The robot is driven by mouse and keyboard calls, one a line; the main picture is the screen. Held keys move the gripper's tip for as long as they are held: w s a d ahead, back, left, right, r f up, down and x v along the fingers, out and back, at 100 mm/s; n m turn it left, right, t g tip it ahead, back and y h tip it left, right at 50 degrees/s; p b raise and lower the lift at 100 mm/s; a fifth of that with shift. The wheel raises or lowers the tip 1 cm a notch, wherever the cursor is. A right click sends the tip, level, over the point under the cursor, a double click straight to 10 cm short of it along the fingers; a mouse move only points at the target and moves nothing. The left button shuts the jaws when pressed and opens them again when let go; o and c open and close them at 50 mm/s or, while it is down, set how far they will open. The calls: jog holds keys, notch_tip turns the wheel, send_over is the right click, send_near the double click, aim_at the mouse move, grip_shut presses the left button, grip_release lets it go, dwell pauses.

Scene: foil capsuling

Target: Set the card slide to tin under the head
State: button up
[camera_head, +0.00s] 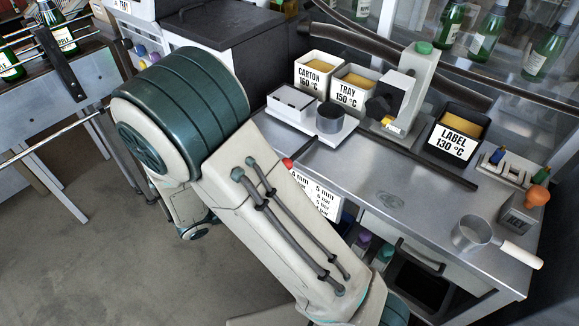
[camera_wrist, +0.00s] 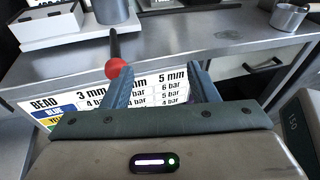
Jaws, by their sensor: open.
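The white card slide (camera_head: 322,142) lies on the steel bench, left of the white post with the black head (camera_head: 380,107). It carries a white open box (camera_head: 292,104) on its left and a dark grey round tin (camera_head: 330,118) on its right, beside the head and not beneath it. The slide also shows in the wrist view (camera_wrist: 60,42). A black rod with a red ball knob (camera_wrist: 118,69) sticks out over the front edge. My gripper (camera_wrist: 160,76) is open, with the knob by its left fingertip; I cannot tell whether they touch. My arm hides my gripper in the head view.
Bins marked CARTON (camera_head: 317,75), TRAY (camera_head: 352,86) and LABEL (camera_head: 455,135) stand at the back. A steel pan (camera_head: 471,234) sits at the front right. A settings chart (camera_wrist: 145,93) hangs below the bench edge.

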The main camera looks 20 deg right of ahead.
aim_at(290, 158)
jog(key=w+a+f+n+t+b, duration=0.1)
jog(key=w+a+f+n+t, duration=0.1)
jog(key=a+f+n+t, duration=0.25)
jog(key=shift+n+t, duration=0.25)
jog(key=shift+n, duration=0.2)
jog(key=p+x, duration=0.1)
jog(key=x, duration=1.2)
jog(key=shift+w+r, duration=0.1)
jog(key=shift+w, duration=0.2)
grip_shut()
